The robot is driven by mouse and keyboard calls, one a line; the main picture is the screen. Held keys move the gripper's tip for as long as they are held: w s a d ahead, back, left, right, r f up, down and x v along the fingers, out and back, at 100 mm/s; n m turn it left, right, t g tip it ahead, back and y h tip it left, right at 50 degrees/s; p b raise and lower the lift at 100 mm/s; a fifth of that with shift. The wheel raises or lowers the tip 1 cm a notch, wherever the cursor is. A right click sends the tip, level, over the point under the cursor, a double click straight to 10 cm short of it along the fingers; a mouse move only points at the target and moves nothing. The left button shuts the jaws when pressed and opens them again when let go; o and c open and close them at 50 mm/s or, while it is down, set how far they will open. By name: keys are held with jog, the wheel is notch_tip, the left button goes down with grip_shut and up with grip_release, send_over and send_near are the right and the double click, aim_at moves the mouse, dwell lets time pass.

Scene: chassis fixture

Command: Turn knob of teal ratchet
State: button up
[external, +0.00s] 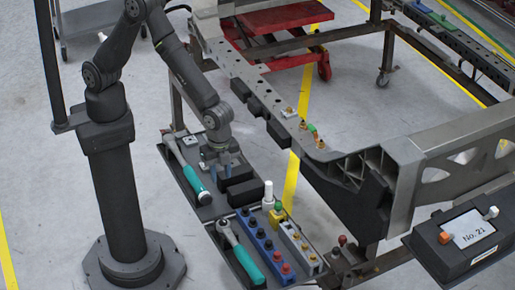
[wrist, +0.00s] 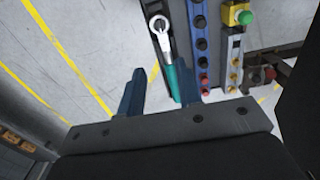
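The teal ratchet (external: 245,262) lies on the front tray in the external view, its round silver head toward the back. In the wrist view, the ratchet (wrist: 170,78) is ahead of the fingers, with a dark knob (wrist: 158,25) on its head. My gripper (external: 221,172) is over the rear tray, behind the ratchet and apart from it. In the wrist view, my gripper (wrist: 160,72) has its two blue fingers spread with nothing held. The right finger overlaps the view near the handle's end.
A second teal-handled tool (external: 187,172) lies on the rear tray beside black blocks (external: 243,190). A blue strip of knobs (external: 262,243) and a grey strip (external: 299,247) stand right of the ratchet. A white cylinder (external: 268,193) stands behind them. The metal chassis frame (external: 400,160) is to the right.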

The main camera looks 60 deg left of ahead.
aim_at(222, 220)
notch_tip(222, 220, down, 18)
jog(key=shift+f, duration=0.2)
dwell(0.4)
grip_shut()
